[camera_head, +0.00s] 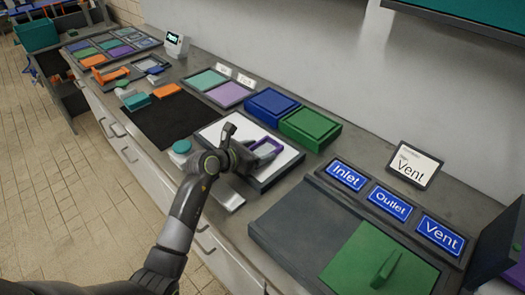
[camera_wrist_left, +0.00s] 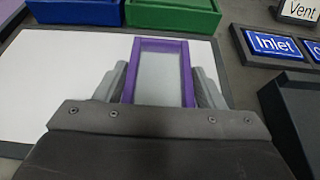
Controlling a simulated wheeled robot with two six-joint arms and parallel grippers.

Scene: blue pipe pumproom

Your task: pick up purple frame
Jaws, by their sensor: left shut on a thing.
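The purple frame (camera_head: 267,148) is a small rectangular frame over the white panel of a dark-edged tray (camera_head: 289,167) on the counter. My left gripper (camera_head: 248,150) is shut on the frame, reaching in from the left. In the left wrist view the frame (camera_wrist_left: 188,75) stands between the two grey fingers (camera_wrist_left: 160,88), which touch its outer sides. Its near end is hidden behind the gripper body. I cannot tell whether the frame touches the panel. My right gripper is not in view.
Blue (camera_head: 271,106) and green (camera_head: 310,128) boxes stand behind the white panel. A dark board with Inlet, Outlet and Vent labels (camera_head: 390,203) and a green plate (camera_head: 379,262) lies at right. A black mat (camera_head: 165,118) and teal round piece (camera_head: 182,147) are at left.

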